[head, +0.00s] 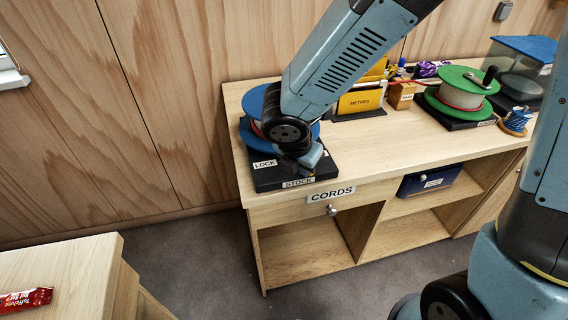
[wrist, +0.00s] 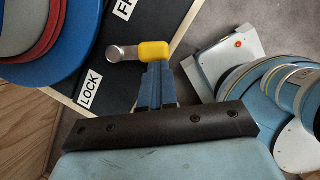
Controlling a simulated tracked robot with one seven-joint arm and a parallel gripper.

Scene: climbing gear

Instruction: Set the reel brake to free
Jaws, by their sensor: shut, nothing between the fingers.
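The blue reel (head: 248,103) stands on its black base (head: 268,180) at the left end of the table; my arm hides part of it. In the wrist view the reel (wrist: 60,62) is at the left, and the base carries a LOCK label (wrist: 90,88) and a partly cut-off label starting "FR" (wrist: 125,8). The brake lever, a grey metal pin with a yellow end (wrist: 154,51), lies between the two labels' levels. My gripper (wrist: 156,68) is shut and empty, its blue fingertips right at the yellow end; whether they touch it I cannot tell.
A CORDS drawer (head: 330,194) is below the front edge.

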